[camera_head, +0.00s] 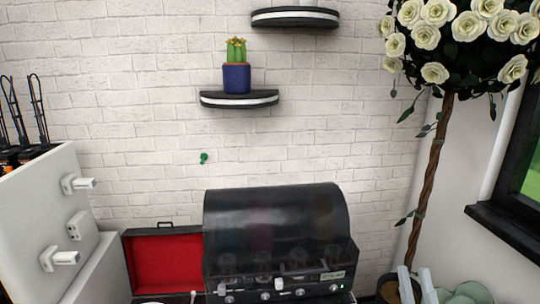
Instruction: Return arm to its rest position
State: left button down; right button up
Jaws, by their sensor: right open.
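My right gripper (414,272) shows at the bottom right edge as two pale fingers pointing up with a gap between them. It is open, and nothing shows between the fingers. It is right of the dark-hooded machine and in front of the foot of the rose tree. Most of the right arm is out of the picture. My left gripper is not in view.
A machine with a dark curved hood (275,225) stands at bottom centre, beside an open red-lined case (165,262). A white cabinet (45,215) is at left. A rose tree (430,175) stands at right. A cactus pot (236,78) sits on a wall shelf (239,99).

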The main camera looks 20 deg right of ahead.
jog(key=w+f+m+g+h, duration=0.6)
jog(key=w+m+g, duration=0.15)
jog(key=m, duration=0.35)
jog(key=w+a+f+m+g+y, duration=0.2)
jog(key=a+f+g, duration=0.1)
jog(key=f, duration=0.3)
jog(key=w+a+f+m+g+y, duration=0.1)
jog(key=w+a+f+g, duration=0.15)
jog(key=f, duration=0.35)
jog(key=s+a+f+m+g+y, duration=0.1)
jog(key=s+a+f+g+y, duration=0.5)
jog(key=s+a+f+g, duration=0.6)
notch_tip(320, 180, down, 12)
jog(key=s+a+t+b, duration=0.1)
jog(key=s+a+b, duration=0.15)
jog(key=b, duration=0.75)
notch_tip(320, 180, up, 16)
jog(key=w+p, duration=0.2)
jog(key=p, duration=1.2)
jog(key=shift+w+a+t, duration=0.15)
jog(key=shift+w+t, duration=0.2)
jog(key=shift+t, duration=0.05)
jog(key=shift+s, duration=0.15)
